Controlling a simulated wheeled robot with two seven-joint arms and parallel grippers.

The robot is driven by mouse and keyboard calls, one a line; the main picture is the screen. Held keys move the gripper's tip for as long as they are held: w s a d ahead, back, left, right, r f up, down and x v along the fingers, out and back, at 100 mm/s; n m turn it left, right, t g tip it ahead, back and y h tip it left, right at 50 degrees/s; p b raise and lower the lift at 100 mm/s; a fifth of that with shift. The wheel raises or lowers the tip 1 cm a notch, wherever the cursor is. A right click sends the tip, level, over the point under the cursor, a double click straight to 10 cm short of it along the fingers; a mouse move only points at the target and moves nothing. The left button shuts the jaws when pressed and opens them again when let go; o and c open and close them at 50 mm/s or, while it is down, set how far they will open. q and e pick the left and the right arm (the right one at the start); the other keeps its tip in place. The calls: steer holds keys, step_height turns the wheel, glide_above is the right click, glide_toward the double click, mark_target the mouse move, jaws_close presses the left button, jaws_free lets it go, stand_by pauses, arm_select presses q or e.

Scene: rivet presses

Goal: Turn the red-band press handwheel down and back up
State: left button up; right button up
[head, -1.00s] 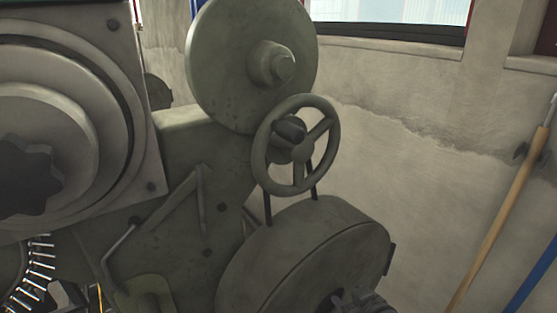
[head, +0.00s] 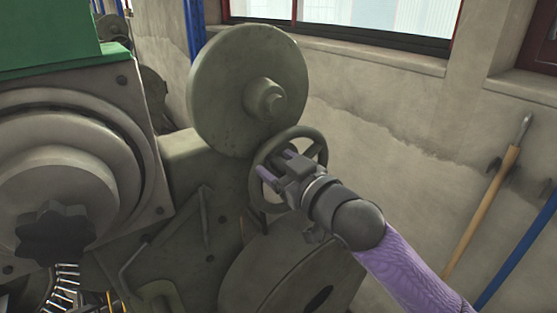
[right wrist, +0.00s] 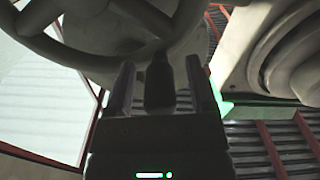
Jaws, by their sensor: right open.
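The grey-green spoked handwheel (head: 295,131) is on the press at the middle of the head view, below a large round disc (head: 232,90). No red band shows on this press. My right gripper (head: 273,164) is in front of the handwheel and covers its hub and part of its rim. In the right wrist view the gripper (right wrist: 160,85) is open, with a dark handle knob (right wrist: 158,82) between its two fingers. Whether the fingers touch the knob I cannot tell. The handwheel rim and spokes (right wrist: 62,47) show at the upper left there. My left gripper is not in view.
A large press body with a round face and dark star knob (head: 55,234) stands at the left, under a green block (head: 60,35). A wooden-handled tool (head: 480,212) and a blue pole (head: 515,255) lean by the right wall. A lower wheel drum (head: 262,268) sits below the handwheel.

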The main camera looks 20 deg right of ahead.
steer(key=shift+w+a, duration=0.1)
steer(key=shift+w, duration=0.15)
jaws_close()
stand_by(1.3)
